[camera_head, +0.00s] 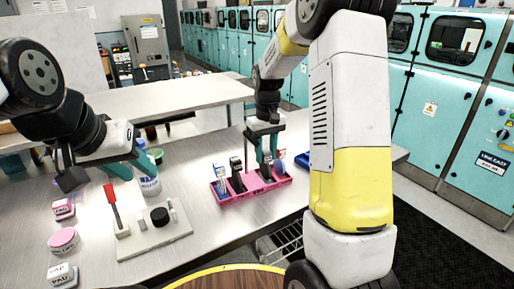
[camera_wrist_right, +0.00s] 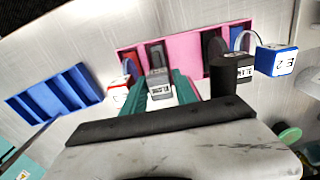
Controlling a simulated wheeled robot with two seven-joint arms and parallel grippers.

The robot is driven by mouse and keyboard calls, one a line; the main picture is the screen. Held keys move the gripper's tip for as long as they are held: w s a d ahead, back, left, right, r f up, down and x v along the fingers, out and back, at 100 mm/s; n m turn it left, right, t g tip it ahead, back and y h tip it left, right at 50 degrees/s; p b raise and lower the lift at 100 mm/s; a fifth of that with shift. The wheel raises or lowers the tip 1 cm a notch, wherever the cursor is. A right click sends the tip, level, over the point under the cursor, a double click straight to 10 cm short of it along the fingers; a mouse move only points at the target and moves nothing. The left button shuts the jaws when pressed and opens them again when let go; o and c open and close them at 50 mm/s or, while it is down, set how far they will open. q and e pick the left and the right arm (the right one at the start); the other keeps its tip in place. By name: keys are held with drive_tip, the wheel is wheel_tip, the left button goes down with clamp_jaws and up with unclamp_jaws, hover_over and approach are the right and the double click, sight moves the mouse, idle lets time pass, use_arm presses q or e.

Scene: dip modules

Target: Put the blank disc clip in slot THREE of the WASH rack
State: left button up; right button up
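A pink rack (camera_head: 280,183) stands near the table's right side, with several upright clips in its slots. It also shows in the right wrist view (camera_wrist_right: 205,38). My right gripper (camera_head: 265,158) is low over this rack, with its teal fingers (camera_wrist_right: 163,88) on both sides of a grey clip (camera_wrist_right: 158,82) with a pale label. I cannot tell whether they press on it. A dark clip with a white label (camera_wrist_right: 240,75) stands to its right. I cannot read the rack's name or make out which clip is the blank disc one. My left gripper (camera_head: 130,165) has its fingers apart, near a white bottle.
A blue rack (camera_wrist_right: 52,93) lies left of the pink one in the wrist view. A white-labelled bottle (camera_head: 150,186), a pale board (camera_head: 150,240) with a red-handled tool (camera_head: 112,205) and several small pots stand on the left. The table between board and pink rack is clear.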

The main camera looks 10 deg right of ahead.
wheel_tip(320, 180, up, 12)
drive_tip(key=s+a+r+m+t+y, duration=0.1)
drive_tip(key=s+t, duration=0.2)
drive_tip(key=s, duration=0.9)
drive_tip(key=s+a+r+m+t+y, duration=0.1)
drive_tip(key=s+t, duration=0.2)
drive_tip(key=s, duration=0.9)
drive_tip(key=shift+s+r+m, duration=0.15)
drive_tip(key=shift+r+m, duration=0.15)
drive_tip(key=shift+r, duration=0.1)
